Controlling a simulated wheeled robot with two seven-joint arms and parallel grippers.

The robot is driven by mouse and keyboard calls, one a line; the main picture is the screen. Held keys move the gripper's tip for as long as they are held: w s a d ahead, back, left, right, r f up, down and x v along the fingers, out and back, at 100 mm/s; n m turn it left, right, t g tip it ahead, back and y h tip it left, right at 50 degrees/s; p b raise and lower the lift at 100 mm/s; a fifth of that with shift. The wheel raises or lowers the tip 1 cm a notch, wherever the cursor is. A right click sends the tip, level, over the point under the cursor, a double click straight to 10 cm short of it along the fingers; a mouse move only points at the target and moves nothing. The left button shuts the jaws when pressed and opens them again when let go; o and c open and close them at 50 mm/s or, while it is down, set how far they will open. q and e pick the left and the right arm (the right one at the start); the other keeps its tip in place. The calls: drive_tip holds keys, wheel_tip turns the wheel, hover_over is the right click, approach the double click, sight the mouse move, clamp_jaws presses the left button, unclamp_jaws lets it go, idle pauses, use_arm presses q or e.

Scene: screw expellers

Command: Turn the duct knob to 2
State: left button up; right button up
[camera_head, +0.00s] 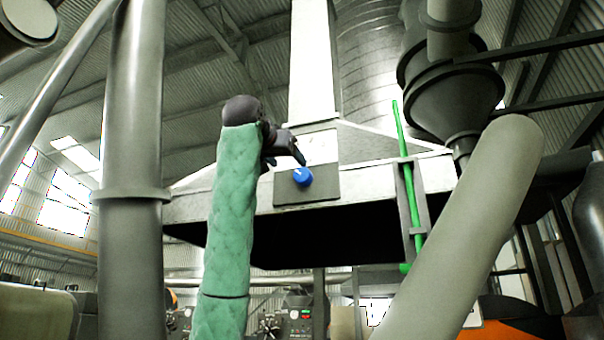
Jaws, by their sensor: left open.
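The duct knob (302,176) is round and blue. It sits on a grey plate (322,187) on the front of a raised metal housing. A small pale mark shows on the knob, but I cannot read which number it points to. My left arm rises in a green padded sleeve, and its dark left gripper (284,159) is open just above and left of the knob. The gripper looks apart from the knob, with nothing between its fingers. It covers part of the pale panel (321,146) above the knob. My right gripper is not in view.
A green vertical rod (406,190) stands right of the knob on the housing (370,184). A thick grey pipe (470,225) slants at the right, and an upright pipe (132,150) stands at the left. A dark funnel (452,85) hangs at upper right.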

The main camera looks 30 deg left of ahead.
sight(301, 175)
use_arm(q)
drive_tip(key=shift+w+a+p, duration=0.15)
drive_tip(key=shift+w+a, duration=0.05)
drive_tip(key=shift+w, duration=1.1)
drive_tip(key=shift+w+a+p, duration=0.15)
drive_tip(key=shift+w+a, duration=0.05)
drive_tip(key=shift+w, duration=1.15)
drive_tip(key=shift+w+a+p, duration=0.15)
drive_tip(key=shift+w+a, duration=0.05)
drive_tip(key=shift+w, duration=1.1)
drive_tip(key=c, duration=1)
